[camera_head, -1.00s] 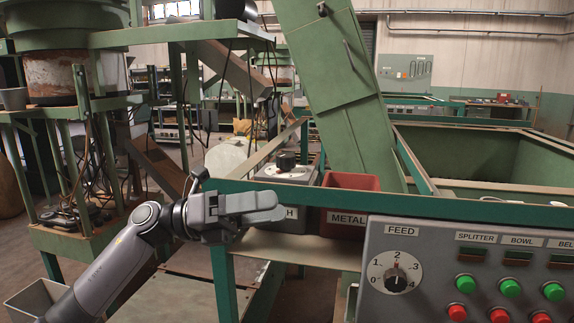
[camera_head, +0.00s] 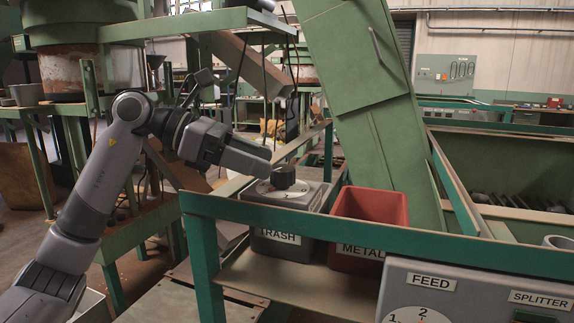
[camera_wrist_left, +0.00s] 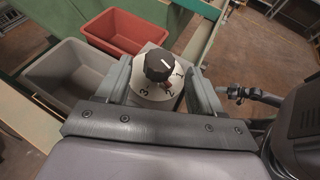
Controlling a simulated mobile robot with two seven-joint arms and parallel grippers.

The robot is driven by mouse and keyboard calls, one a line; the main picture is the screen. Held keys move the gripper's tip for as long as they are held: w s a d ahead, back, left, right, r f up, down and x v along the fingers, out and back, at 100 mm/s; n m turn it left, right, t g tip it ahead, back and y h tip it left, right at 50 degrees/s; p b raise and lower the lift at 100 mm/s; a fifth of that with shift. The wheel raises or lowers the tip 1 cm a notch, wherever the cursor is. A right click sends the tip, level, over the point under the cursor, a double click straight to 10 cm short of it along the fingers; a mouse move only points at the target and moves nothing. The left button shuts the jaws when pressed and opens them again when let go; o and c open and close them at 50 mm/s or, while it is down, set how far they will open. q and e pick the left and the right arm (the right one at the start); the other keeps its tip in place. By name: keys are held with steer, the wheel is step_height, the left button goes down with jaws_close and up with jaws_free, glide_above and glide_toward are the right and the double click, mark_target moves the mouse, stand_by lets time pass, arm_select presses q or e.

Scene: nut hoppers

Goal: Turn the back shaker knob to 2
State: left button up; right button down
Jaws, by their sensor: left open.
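The shaker knob is a black knob (camera_head: 284,177) on a pale dial on top of a grey box, behind the green rail in the head view. My left gripper (camera_head: 262,158) hangs just left of and above it, pointing down to the right. In the left wrist view the knob (camera_wrist_left: 158,66) lies ahead between the two open fingers, with room on both sides. Its dial (camera_wrist_left: 153,94) shows 1, 2 and 3, and a small red-orange mark lies near 2. My right gripper is out of view.
A grey bin labelled TRASH (camera_head: 278,238) and a red bin labelled METAL (camera_head: 372,206) stand behind the green rail (camera_head: 440,248). A FEED panel (camera_head: 470,298) is at the lower right. A green chute (camera_head: 385,130) rises behind the bins.

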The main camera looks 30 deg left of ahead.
mark_target(278, 167)
arm_select(q)
steer(key=x, duration=0.5)
steer(key=shift+p, duration=0.4)
steer(key=c, duration=1)
steer(key=shift+m+g, duration=0.3)
steer(key=shift+g, duration=0.1)
steer(key=shift+m+g+h+p, duration=0.3)
steer(key=shift+m+g+h, duration=0.2)
steer(key=shift+h, duration=0.1)
